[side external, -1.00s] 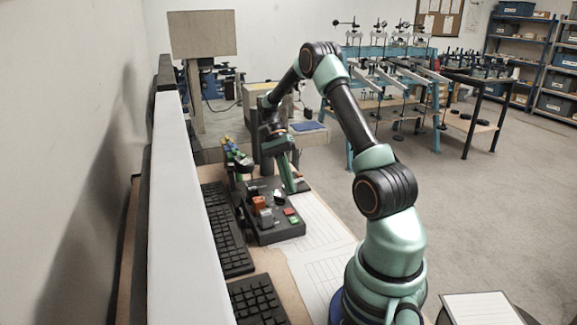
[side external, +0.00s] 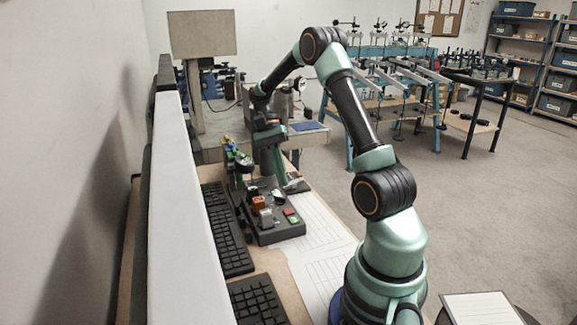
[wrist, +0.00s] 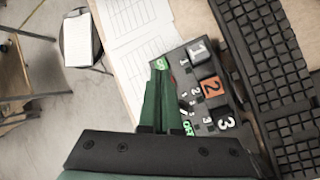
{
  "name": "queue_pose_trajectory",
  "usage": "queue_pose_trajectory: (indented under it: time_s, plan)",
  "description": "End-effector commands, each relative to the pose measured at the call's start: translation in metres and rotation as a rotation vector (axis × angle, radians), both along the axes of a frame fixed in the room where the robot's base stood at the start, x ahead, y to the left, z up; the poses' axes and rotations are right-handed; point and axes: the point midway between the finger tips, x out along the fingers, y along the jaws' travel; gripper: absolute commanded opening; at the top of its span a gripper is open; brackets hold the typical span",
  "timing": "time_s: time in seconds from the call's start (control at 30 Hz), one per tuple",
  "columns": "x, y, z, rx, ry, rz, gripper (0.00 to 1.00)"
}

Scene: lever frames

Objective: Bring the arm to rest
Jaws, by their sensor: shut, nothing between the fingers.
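My gripper (side external: 287,183) is shut and empty, its green fingers pointing down above the far end of a black control box (side external: 280,235). In the wrist view the fingers (wrist: 158,78) lie over the box, and part of it is hidden behind them. The box carries blocks numbered 1 (wrist: 199,48), 2 in orange (wrist: 211,86) and 3 (wrist: 226,122). In the side view a red button (side external: 289,211) and a green button (side external: 294,220) show at its near right. I cannot tell whether the fingertips touch the box.
Keyboards (side external: 225,235) lie left of the box, beside a long white panel (side external: 180,210). Printed sheets (side external: 322,265) cover the bench to the right. Small coloured parts (side external: 234,152) stand behind the box. Open floor lies to the right of the arm.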

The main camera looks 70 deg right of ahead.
Motion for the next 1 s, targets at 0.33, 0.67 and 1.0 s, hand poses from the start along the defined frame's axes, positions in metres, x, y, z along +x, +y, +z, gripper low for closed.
queue_pose_trajectory:
  time_s: [0.33, 0.67, 1.0]
  plan:
    - [0.023, 0.078, 0.067, -0.107, -0.345, 0.430, 0.00]
    - [0.015, 0.152, 0.105, -0.198, -0.664, 0.856, 0.00]
    - [-0.004, 0.210, 0.118, -0.290, -0.948, 1.231, 0.00]
